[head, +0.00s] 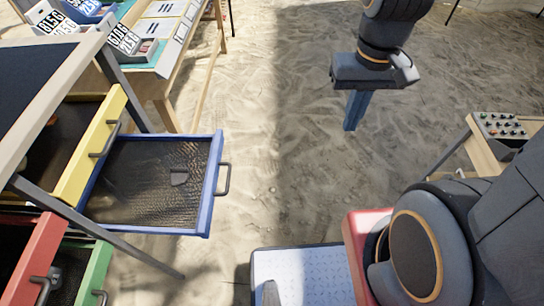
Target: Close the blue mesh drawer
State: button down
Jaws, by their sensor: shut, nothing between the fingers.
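The blue mesh drawer (208,190) is pulled well out of the cabinet on the left. It has a blue frame, a dark mesh bottom and a dark handle (224,179) on its right-hand front.
A yellow drawer (90,150) above is partly open, as are a red drawer (36,262) and a green drawer (97,272) below. A table with number cards (122,38) stands behind. A small table with a studded box (502,130) is at right. Sandy floor between is clear.

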aim_at(148, 145)
jog(key=z, duration=0.2)
jog(key=k, duration=0.85)
jog(key=u, duration=1.75)
jog(key=i, duration=0.5)
jog(key=z, duration=0.05)
